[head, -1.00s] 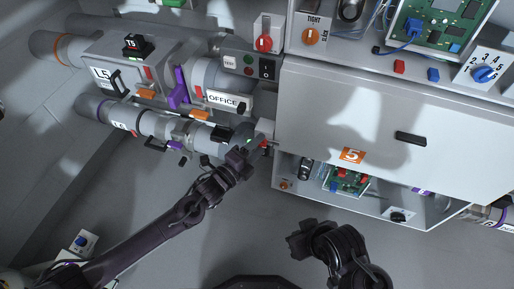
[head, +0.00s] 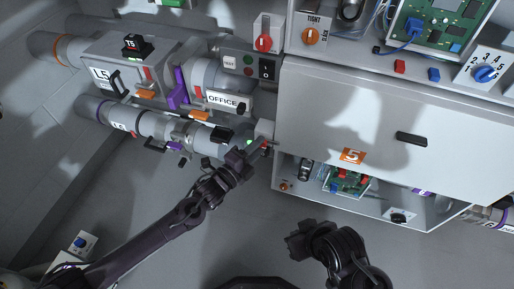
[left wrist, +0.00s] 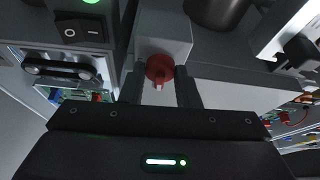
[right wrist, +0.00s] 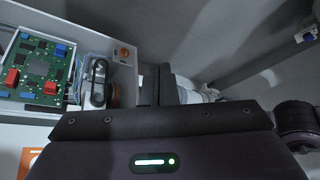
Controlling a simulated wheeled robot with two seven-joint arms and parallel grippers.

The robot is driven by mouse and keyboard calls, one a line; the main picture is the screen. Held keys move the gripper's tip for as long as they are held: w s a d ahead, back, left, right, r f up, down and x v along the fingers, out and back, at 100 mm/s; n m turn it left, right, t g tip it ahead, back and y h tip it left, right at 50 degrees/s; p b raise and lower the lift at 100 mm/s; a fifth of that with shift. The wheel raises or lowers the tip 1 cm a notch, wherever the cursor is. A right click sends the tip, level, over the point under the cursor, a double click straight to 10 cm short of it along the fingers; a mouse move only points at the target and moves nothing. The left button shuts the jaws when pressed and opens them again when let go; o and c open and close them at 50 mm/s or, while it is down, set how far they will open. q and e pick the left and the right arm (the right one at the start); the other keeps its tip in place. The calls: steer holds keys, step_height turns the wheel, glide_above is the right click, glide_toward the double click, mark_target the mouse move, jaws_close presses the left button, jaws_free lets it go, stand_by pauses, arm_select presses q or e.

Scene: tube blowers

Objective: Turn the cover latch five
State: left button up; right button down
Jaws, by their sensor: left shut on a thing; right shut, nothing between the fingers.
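The cover (head: 390,110) is a large pale panel with an orange label marked 5 (head: 352,156). A small red latch (head: 266,144) sits on a pale block (head: 265,129) at the cover's left edge. My left gripper (head: 260,148) is shut on the latch.
Below the cover, an open box shows a green circuit board (head: 345,181). Left of the latch are pipes and an OFFICE-labelled duct (head: 222,98). A black rocker switch (head: 267,69) is above. The floor (head: 225,240) between my arms is clear.

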steer(key=w+a+r+t+y+b, duration=0.3)
steer(key=w+a+r+t, duration=0.1)
steer(key=w+r+t, duration=0.55)
arm_select(q)
steer(key=shift+s+d+f+n+t+y+b, duration=0.25)
steer(key=shift+n+t+y, duration=0.8)
steer(key=shift+n, duration=2.6)
steer(key=shift+w+a+n+t+y+b, duration=0.15)
steer(key=shift+n+t+y+b, duration=0.35)
steer(key=shift+n+t, duration=2.05)
steer(key=shift+d+f+n+t+y+b, duration=0.2)
steer(key=shift+n+y, duration=0.75)
steer(key=shift+n, duration=3.75)
arm_select(e)
step_height(320, 180, up, 16)
steer(key=w+t+y, duration=0.2)
steer(key=t, duration=0.3)
steer(key=shift+w+d+r+t+y, duration=0.2)
steer(key=shift+d+t+y, duration=0.1)
steer(key=shift+t+y, duration=0.1)
arm_select(q)
steer(key=o, duration=1)
steer(key=shift+r, duration=0.1)
